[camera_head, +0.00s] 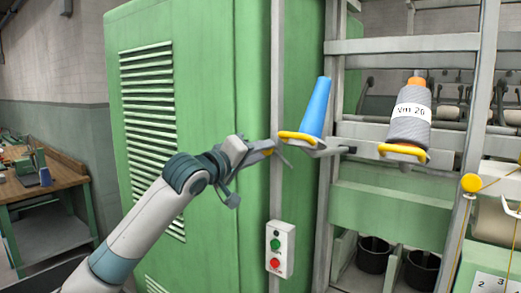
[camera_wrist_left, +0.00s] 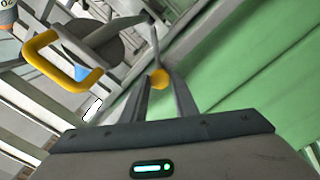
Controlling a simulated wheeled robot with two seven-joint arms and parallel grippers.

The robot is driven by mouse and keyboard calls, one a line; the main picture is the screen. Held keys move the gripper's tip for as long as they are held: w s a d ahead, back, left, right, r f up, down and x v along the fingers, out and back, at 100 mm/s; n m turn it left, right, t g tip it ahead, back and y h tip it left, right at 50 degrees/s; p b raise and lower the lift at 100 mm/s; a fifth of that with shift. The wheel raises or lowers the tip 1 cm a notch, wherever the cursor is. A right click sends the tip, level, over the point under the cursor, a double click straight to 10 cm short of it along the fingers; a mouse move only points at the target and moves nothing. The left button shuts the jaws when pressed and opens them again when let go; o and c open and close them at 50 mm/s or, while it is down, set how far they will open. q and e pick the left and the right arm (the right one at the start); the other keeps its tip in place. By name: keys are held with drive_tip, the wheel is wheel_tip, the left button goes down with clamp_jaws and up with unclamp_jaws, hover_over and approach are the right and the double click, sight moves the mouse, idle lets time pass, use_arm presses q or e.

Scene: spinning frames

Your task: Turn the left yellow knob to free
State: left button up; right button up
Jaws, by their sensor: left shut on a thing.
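The left yellow knob (camera_wrist_left: 158,79) is a small round yellow piece between the fingers of my left gripper (camera_wrist_left: 163,84) in the wrist view. In the head view my left gripper (camera_head: 268,148) reaches in from the left beside the grey upright post, and only a little yellow shows at its fingers. The gripper is shut on the knob. The fingers hide much of the knob, and I cannot tell which setting it is turned to. My right gripper is in neither view.
Just right of my gripper, a blue cone (camera_head: 317,107) stands over a yellow handle (camera_head: 297,137). A grey yarn spool (camera_head: 409,127) stands further right. A green cabinet (camera_head: 218,75) is behind my arm. A button box (camera_head: 280,249) with green and red buttons hangs below.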

use_arm(q)
drive_tip(key=m+p, duration=0.2)
drive_tip(key=m, duration=0.8)
drive_tip(key=shift+f+m, duration=0.1)
drive_tip(key=shift+m, duration=0.2)
drive_tip(key=o, duration=1.1)
drive_tip(key=shift+c, duration=0.2)
